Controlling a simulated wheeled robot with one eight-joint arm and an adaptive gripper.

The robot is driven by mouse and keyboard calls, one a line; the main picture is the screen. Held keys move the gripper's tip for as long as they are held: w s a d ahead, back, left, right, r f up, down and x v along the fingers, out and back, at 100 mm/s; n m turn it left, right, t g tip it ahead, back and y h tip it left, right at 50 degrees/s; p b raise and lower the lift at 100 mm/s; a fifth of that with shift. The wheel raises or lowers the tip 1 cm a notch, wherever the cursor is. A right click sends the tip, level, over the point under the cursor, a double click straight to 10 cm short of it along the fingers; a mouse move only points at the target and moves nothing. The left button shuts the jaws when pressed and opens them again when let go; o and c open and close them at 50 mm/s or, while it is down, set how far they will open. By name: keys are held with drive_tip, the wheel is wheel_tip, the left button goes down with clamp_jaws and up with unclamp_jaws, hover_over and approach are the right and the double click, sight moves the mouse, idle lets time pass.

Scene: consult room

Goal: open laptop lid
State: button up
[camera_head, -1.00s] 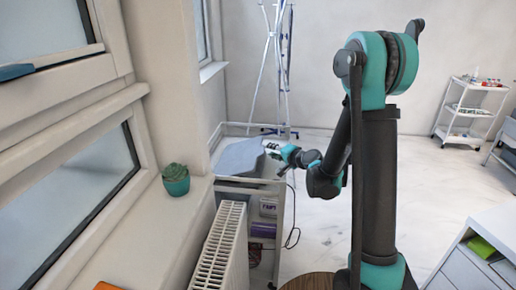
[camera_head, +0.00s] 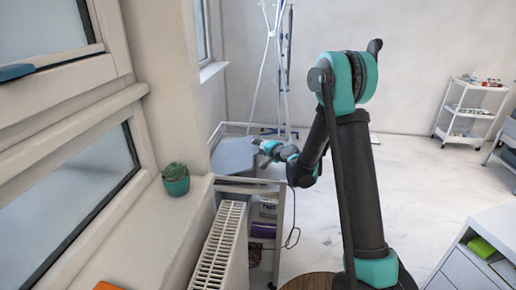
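The laptop appears as a flat grey-blue panel (camera_head: 234,155) on top of the white cart (camera_head: 246,187), between the wall corner and my arm. From here I cannot tell how far its lid is raised. My gripper (camera_head: 258,143) is at the panel's right far edge, small in the picture. It looks very close to that edge, but I cannot tell whether it touches. Its fingers are too small to show whether they are open or shut.
A radiator (camera_head: 220,248) stands in front of the cart, and a dark cable (camera_head: 294,225) hangs on its right. A potted succulent (camera_head: 176,180) sits on the window sill. An IV stand (camera_head: 270,70) rises behind.

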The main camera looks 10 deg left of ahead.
clamp_jaws()
drive_tip(key=shift+s+a+r, duration=0.1)
drive_tip(key=shift+a+r, duration=0.1)
drive_tip(key=shift+r, duration=0.05)
idle(0.8)
drive_tip(key=shift+a+r+n+g+h, duration=0.15)
drive_tip(key=shift+a+r+n+h, duration=0.15)
drive_tip(key=shift+r, duration=0.3)
drive_tip(key=shift+a+r+n+g+h, duration=0.2)
drive_tip(key=shift+a+r+h, duration=0.15)
drive_tip(key=shift+r, duration=0.2)
drive_tip(key=shift+a+r+n+h, duration=0.25)
drive_tip(key=shift+a+r+n, duration=0.05)
drive_tip(key=shift+a+r, duration=0.3)
unclamp_jaws()
